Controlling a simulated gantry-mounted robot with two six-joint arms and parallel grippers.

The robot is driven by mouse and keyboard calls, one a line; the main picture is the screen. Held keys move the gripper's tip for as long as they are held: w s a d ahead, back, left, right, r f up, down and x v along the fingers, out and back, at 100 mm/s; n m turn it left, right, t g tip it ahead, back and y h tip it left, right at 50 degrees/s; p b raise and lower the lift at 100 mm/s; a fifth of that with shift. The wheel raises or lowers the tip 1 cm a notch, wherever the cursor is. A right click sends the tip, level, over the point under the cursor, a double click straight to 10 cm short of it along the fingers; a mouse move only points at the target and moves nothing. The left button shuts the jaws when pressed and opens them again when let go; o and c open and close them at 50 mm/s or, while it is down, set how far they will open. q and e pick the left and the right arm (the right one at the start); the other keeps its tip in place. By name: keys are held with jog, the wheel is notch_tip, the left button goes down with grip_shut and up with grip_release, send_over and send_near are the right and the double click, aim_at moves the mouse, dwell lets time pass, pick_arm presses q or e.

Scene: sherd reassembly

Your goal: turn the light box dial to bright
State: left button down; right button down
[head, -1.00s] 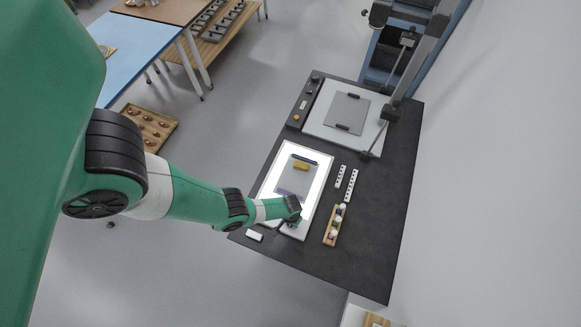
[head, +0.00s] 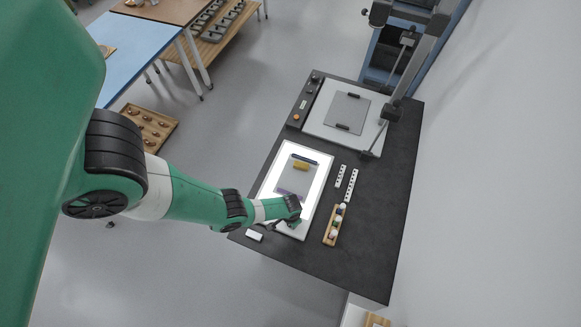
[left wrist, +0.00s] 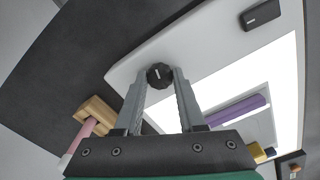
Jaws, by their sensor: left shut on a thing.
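The light box (head: 322,186) lies on the dark table, and its panel glows white. In the left wrist view its pale frame (left wrist: 190,42) and bright panel (left wrist: 250,75) show. The dial (left wrist: 159,75) is a small black ribbed knob with a pale mark, at a corner of the frame. My left gripper (left wrist: 160,80) is shut on the dial, one finger on each side. In the head view my left gripper (head: 294,222) is at the near end of the light box and hides the dial. My right gripper is not in view.
A grey sheet (head: 291,181) and yellow block (head: 301,166) lie on the panel. A wooden rack (head: 330,238) with small jars stands close to its right. White strips (head: 351,185) lie beyond. A copy stand (head: 317,128) fills the table's far end. The table's right side is clear.

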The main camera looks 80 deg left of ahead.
pick_arm(q)
jog(key=m, duration=1.1)
jog(key=shift+f+b, duration=0.1)
jog(key=shift+b, duration=0.3)
jog(key=shift+m, duration=1.9)
jog(key=c, duration=0.5)
grip_release()
